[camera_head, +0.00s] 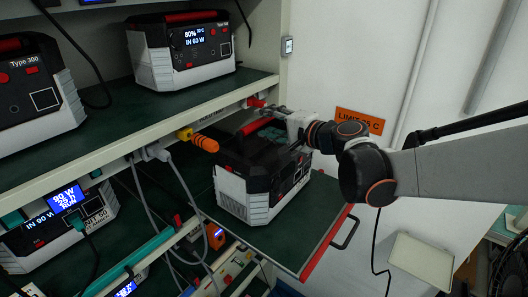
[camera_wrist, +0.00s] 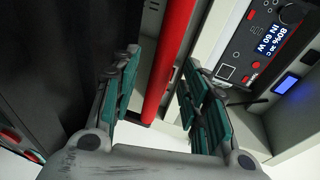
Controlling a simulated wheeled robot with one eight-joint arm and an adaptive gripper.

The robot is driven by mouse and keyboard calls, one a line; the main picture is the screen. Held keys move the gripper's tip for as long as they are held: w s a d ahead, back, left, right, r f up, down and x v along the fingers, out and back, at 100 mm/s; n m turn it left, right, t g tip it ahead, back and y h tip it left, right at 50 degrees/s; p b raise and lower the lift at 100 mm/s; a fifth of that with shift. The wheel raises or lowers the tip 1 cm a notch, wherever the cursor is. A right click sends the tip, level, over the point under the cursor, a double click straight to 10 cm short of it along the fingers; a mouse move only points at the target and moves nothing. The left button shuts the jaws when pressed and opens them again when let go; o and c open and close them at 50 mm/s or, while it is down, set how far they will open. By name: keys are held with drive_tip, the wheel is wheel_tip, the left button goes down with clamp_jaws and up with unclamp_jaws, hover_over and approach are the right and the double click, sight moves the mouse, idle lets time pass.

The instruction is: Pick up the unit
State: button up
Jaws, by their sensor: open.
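The unit (camera_head: 243,196) is a black and white box with a red top handle (camera_head: 256,127). It stands upright on a pulled-out dark green shelf (camera_head: 300,236) with a red front edge. My gripper (camera_head: 275,124) is over the unit's top, by the handle. In the wrist view, my gripper's teal-padded fingers (camera_wrist: 160,65) are open, with a red bar (camera_wrist: 172,62), apparently the handle, running between them. Gaps show on both sides of the bar. The exact contact and the far side of the handle are hidden.
Other units stand on the upper shelf (camera_head: 178,104) and a lower unit (camera_head: 60,225) is at the left. An orange plug (camera_head: 204,143) and hanging grey cables (camera_head: 165,180) are close to the unit's left. A wall with an orange sign (camera_head: 360,121) is behind my arm.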

drive_tip(key=x, duration=0.2)
drive_tip(key=shift+w+a, duration=0.25)
clamp_jaws()
idle(0.3)
